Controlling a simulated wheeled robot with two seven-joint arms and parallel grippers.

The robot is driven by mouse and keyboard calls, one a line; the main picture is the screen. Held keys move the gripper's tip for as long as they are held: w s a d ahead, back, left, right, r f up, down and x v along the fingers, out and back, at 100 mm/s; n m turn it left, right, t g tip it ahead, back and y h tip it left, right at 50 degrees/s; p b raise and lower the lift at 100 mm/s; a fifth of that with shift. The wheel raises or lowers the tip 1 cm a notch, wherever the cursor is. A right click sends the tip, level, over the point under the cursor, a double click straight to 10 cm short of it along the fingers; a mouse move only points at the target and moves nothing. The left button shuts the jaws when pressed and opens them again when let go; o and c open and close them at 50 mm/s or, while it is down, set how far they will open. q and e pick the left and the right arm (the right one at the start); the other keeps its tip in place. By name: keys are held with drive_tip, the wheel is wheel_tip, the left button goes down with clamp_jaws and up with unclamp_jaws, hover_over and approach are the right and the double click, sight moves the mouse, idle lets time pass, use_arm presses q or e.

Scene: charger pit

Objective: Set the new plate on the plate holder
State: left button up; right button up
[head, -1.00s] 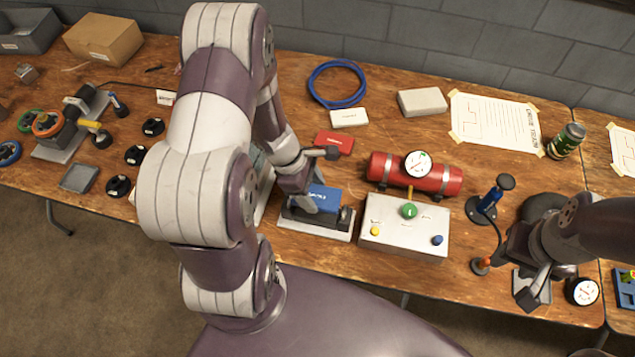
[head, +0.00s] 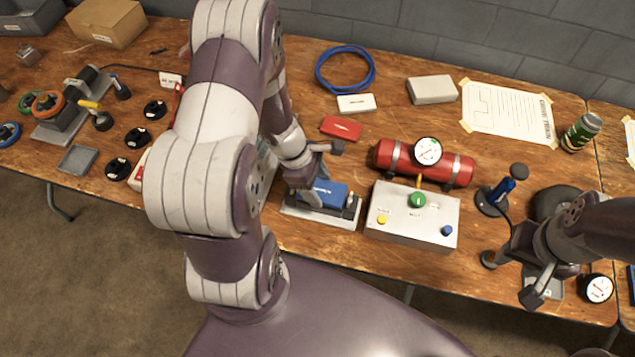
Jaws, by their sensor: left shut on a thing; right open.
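My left gripper (head: 313,192) is at the left end of a blue block (head: 332,190) with white lettering and looks shut on it. The block sits in or just over a dark clamp-like holder on a light grey base (head: 290,210); whether it touches is unclear. My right gripper (head: 540,282) is open and empty above the front right of the table, close to a flat grey square (head: 553,291) that it partly hides. A similar grey square plate (head: 77,160) lies at the left. I cannot tell which of these is the new plate or the plate holder.
A control box (head: 412,222) with coloured knobs stands right of the base, with a red cylinder (head: 450,168) and gauge behind it. A red block (head: 341,128) and a white block (head: 356,103) lie behind. A blue pump-like post (head: 499,190) stands near my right arm.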

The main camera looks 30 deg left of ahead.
use_arm(q)
drive_tip(key=shift+f+b, duration=1.25)
drive_tip(key=shift+f, duration=0.05)
drive_tip(key=o, duration=1.2)
drive_tip(key=shift+c, duration=0.2)
drive_tip(key=p+v, duration=0.3)
drive_tip(key=v, duration=0.8)
drive_tip(key=shift+a+r, duration=0.1)
drive_tip(key=shift+r, duration=0.25)
drive_tip(key=shift+s+a+r, duration=0.1)
drive_tip(key=shift+a+r, duration=0.1)
drive_tip(key=shift+r, duration=0.3)
